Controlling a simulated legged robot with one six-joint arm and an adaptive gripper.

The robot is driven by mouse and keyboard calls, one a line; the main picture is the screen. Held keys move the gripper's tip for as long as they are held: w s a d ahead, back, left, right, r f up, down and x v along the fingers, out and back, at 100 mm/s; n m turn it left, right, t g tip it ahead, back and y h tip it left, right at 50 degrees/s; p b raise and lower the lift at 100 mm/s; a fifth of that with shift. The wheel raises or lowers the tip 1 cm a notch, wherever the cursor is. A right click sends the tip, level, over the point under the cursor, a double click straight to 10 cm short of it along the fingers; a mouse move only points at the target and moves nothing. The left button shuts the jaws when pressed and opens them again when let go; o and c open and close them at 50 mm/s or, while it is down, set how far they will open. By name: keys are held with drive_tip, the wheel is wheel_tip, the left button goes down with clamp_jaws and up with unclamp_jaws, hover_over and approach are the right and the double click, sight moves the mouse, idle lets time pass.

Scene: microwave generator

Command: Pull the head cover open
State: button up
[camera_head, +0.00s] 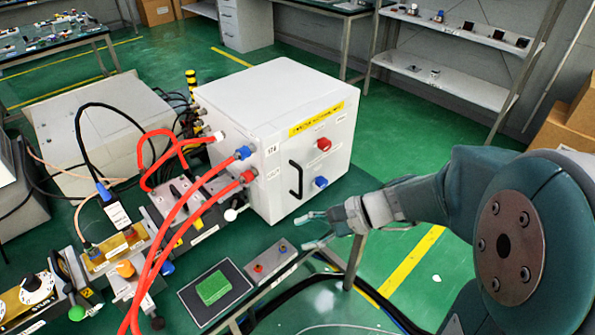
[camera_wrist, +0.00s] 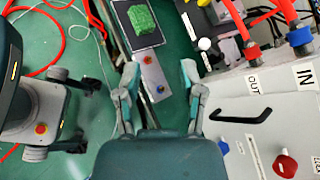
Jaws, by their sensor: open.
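The white generator box (camera_head: 265,110) stands upright on the green bench, with a yellow label on its front. A black handle (camera_head: 296,180) sits on its front face beside a red knob (camera_head: 323,145) and a blue knob (camera_head: 321,182). No part is plainly marked as the head cover, so I cannot tell which it is. My gripper (camera_head: 311,231) is open and empty, in front of the box and below the handle, apart from both. In the wrist view my open gripper (camera_wrist: 160,74) points along the bench, with the handle (camera_wrist: 243,116) to its right.
A small panel with buttons (camera_head: 270,260) and a tray with a green block (camera_head: 212,288) lie near my gripper. Red hoses (camera_head: 180,215) run from the box over metal fittings. A grey box (camera_head: 95,120) stands left. Open floor lies to the right.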

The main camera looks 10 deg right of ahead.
sight(300, 197)
drive_tip(key=w+d+f+m+t+y, duration=0.1)
drive_tip(key=w+d+f+m+t, duration=0.6)
drive_tip(key=w+d+m+t, duration=0.5)
drive_tip(key=w+a, duration=0.2)
drive_tip(key=a, duration=0.1)
drive_tip(key=w+a+m, duration=0.1)
drive_tip(key=w+a, duration=0.2)
drive_tip(key=a, duration=0.1)
drive_tip(key=w+a+m+g, duration=0.1)
drive_tip(key=w+a, duration=0.2)
drive_tip(key=a, duration=0.1)
drive_tip(key=shift+s, duration=0.1)
drive_tip(key=shift+d, duration=0.1)
clamp_jaws()
